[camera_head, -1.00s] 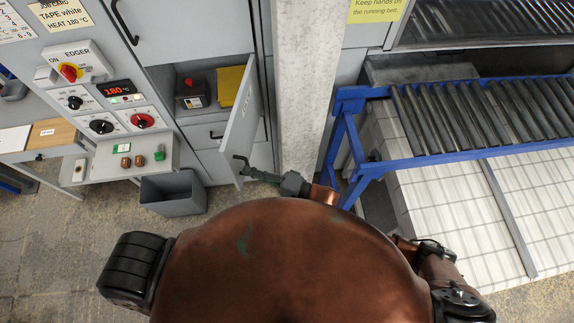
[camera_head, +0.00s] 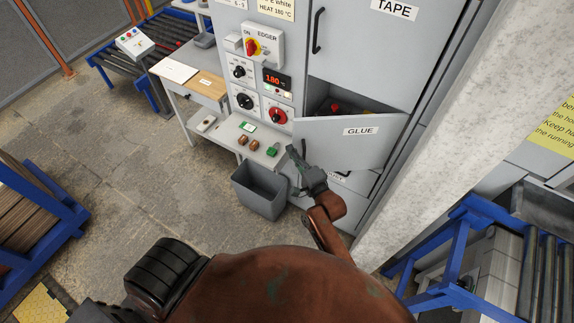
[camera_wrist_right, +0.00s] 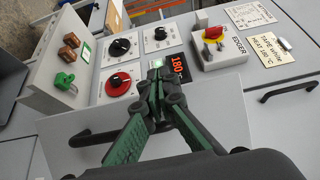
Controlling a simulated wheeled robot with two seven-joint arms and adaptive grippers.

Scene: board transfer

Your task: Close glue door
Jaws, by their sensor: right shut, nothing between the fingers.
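The glue door (camera_head: 380,152) is a grey panel with a GLUE label and a dark handle at its left side. It stands partly open. Above its top edge the dark compartment shows, with something red inside. My right gripper (camera_head: 293,156) is shut and empty, near the handle side of the door. In the right wrist view the shut fingers (camera_wrist_right: 157,82) point toward the control panel, above a grey panel (camera_wrist_right: 215,92) with a black handle that looks like the door. I cannot tell whether they touch it. My left gripper is out of view.
A grey bin (camera_head: 260,192) stands below. A concrete pillar (camera_head: 447,120) and blue roller frame (camera_head: 440,240) are on the right.

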